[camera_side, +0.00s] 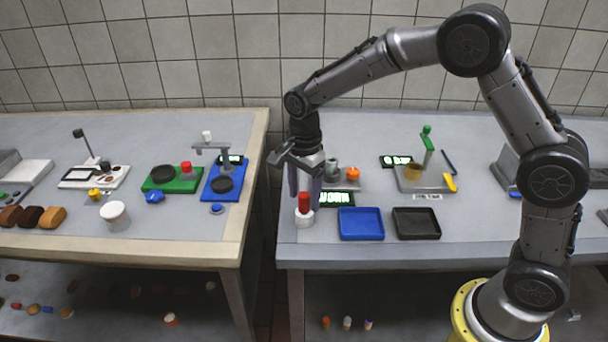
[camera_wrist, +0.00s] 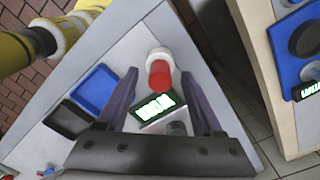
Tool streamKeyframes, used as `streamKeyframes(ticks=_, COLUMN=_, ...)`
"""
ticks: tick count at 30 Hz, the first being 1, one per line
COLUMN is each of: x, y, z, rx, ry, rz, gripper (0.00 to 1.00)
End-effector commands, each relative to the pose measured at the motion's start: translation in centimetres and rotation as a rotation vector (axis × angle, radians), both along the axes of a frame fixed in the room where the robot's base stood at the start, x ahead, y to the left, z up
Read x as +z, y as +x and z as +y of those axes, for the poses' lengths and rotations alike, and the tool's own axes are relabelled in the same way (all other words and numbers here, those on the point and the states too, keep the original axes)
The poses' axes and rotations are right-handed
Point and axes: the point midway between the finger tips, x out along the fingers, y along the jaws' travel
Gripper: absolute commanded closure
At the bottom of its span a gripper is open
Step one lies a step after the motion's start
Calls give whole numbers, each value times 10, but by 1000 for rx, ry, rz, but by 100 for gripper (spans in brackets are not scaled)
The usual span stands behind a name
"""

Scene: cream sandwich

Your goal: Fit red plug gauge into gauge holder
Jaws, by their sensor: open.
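A red cylinder (camera_side: 304,201), which looks like the red plug gauge, stands upright on a short white round base (camera_side: 304,217) near the left front of the right table. The base may be the gauge holder; I cannot tell whether the red part sits in it or they are one piece. In the wrist view the red cylinder (camera_wrist: 158,75) shows between the spread fingertips (camera_wrist: 159,84), with the white base (camera_wrist: 159,57) beyond. Finger contact is not clear.
A lit display (camera_side: 338,198) stands close beside the gripper. A blue tray (camera_side: 361,224) and a black tray (camera_side: 416,223) lie to the right. Grey and orange pieces (camera_side: 352,173) stand behind. The table's left edge and a gap to the other table are near.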

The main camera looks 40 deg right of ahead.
Motion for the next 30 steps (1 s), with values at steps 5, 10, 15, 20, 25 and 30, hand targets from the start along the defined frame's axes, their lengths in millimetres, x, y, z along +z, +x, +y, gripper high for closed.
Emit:
streamKeyframes(ticks=5, x=29, y=1, z=0, rx=0, ry=1, rz=-7, gripper=32)
streamKeyframes(ticks=10, x=67, y=2, z=0, rx=0, ry=1, rz=-9, gripper=32)
streamKeyframes(ticks=15, x=101, y=1, z=0, rx=0, ry=1, rz=-6, gripper=32)
streamKeyframes(ticks=20, x=122, y=1, z=0, rx=0, ry=0, rz=-4, gripper=32)
streamKeyframes(ticks=25, x=132, y=0, z=0, rx=1, ry=0, rz=-2, gripper=32)
streamKeyframes(ticks=30, x=134, y=0, z=0, rx=0, ry=0, rz=-2, gripper=32)
